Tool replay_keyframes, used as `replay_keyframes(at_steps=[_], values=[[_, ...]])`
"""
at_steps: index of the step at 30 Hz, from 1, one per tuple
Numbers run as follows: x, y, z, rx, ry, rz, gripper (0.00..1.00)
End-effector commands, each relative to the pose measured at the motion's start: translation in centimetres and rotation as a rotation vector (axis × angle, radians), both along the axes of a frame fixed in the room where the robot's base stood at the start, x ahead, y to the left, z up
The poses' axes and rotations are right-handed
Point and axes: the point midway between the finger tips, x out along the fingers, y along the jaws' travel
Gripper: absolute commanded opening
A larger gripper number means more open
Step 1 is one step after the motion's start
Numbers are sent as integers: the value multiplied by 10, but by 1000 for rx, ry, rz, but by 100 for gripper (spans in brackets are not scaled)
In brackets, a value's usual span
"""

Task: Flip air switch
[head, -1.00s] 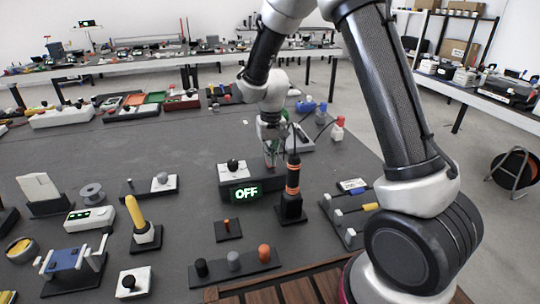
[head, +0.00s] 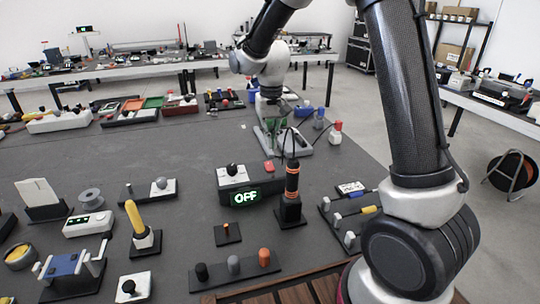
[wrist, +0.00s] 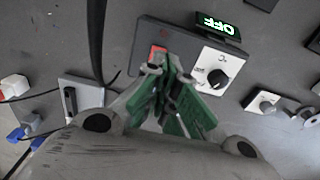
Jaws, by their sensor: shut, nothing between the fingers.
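A dark switch box (head: 251,186) stands mid-table with a white dial panel, a black knob (head: 232,169), a red rocker (head: 268,167) and a lit green OFF display (head: 246,198). In the wrist view the box (wrist: 143,38) lies beyond the fingertips, with the red rocker (wrist: 157,54) partly behind them. A pale plate with a black lever (wrist: 70,101) shows at the left there. My gripper (head: 270,143), with green fingers, is shut and empty behind the box in the head view. It also shows in the wrist view (wrist: 160,80). I cannot tell which part is called the air switch.
An upright black-and-orange handle (head: 291,180) stands right of the box. Dark cables run near my gripper. A red-capped white piece (head: 335,134) and blue connectors (head: 319,118) lie behind right.

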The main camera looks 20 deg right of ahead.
Motion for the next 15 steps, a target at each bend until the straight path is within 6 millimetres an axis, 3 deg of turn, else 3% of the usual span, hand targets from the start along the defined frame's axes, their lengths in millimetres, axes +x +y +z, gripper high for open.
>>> replay_keyframes(at_steps=[6,15], values=[[0,0,37,1,-3,0,0],[-1,0,50,0,-2,1,0]])
